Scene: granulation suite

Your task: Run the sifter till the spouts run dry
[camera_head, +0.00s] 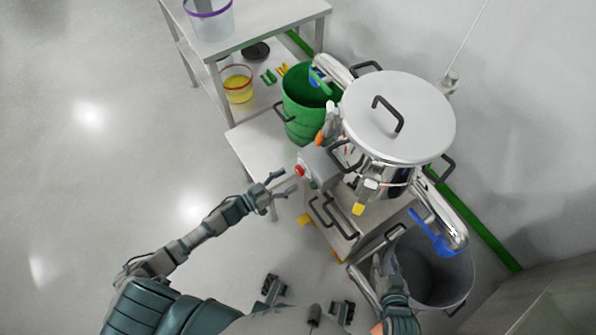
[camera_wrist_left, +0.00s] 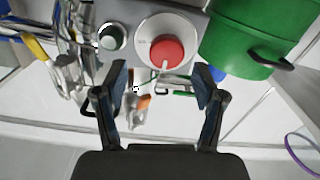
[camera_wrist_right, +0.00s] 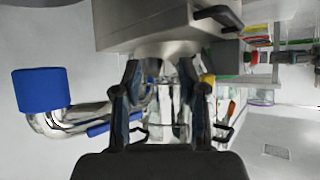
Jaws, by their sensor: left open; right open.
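The sifter (camera_head: 398,118) is a steel drum with a round lid and a black handle. Its left spout (camera_head: 330,68) reaches over the green bin (camera_head: 303,103). Its right spout (camera_head: 452,232), with a blue sleeve, is over the grey bin (camera_head: 458,277). The control box carries a red knob (camera_head: 299,171), also in the left wrist view (camera_wrist_left: 167,53), beside a green button (camera_wrist_left: 112,37). My left gripper (camera_head: 283,182) is open and empty, just left of the control box, facing the knob. My right gripper (camera_wrist_right: 165,85) is open and empty; in the head view its fingers are hard to make out near the grey bin.
A steel shelf (camera_head: 262,28) at upper left holds a clear tub with a purple rim (camera_head: 210,20) and a red-rimmed tub of yellow material (camera_head: 237,84). A wall stands behind the sifter. The floor at left is clear.

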